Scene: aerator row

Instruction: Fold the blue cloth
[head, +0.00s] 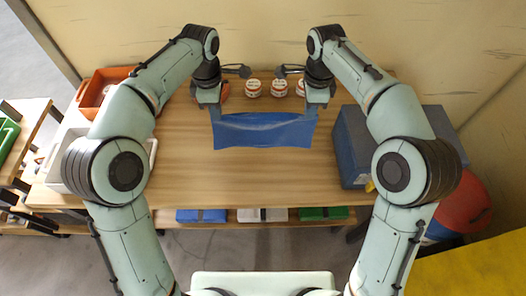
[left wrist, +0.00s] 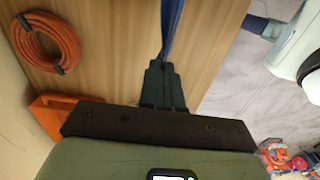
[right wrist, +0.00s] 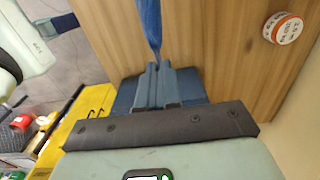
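The blue cloth (head: 265,132) hangs stretched between my two grippers above the wooden table in the head view, its top edge sagging slightly in the middle. My left gripper (head: 213,110) holds its left upper corner. In the left wrist view the fingers (left wrist: 163,68) are closed on the cloth (left wrist: 172,25). My right gripper (head: 318,108) holds the right upper corner. In the right wrist view the fingers (right wrist: 157,68) are closed on the cloth (right wrist: 150,22). Whether the lower edge touches the table cannot be told.
The wooden table (head: 250,180) is clear in front. Several white-and-red round containers (head: 253,88) stand behind the cloth. An orange bin (head: 92,92) and a white tray (head: 70,150) are at left, a blue-grey box (head: 350,150) at right. An orange coiled hose (left wrist: 45,42) lies on the table.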

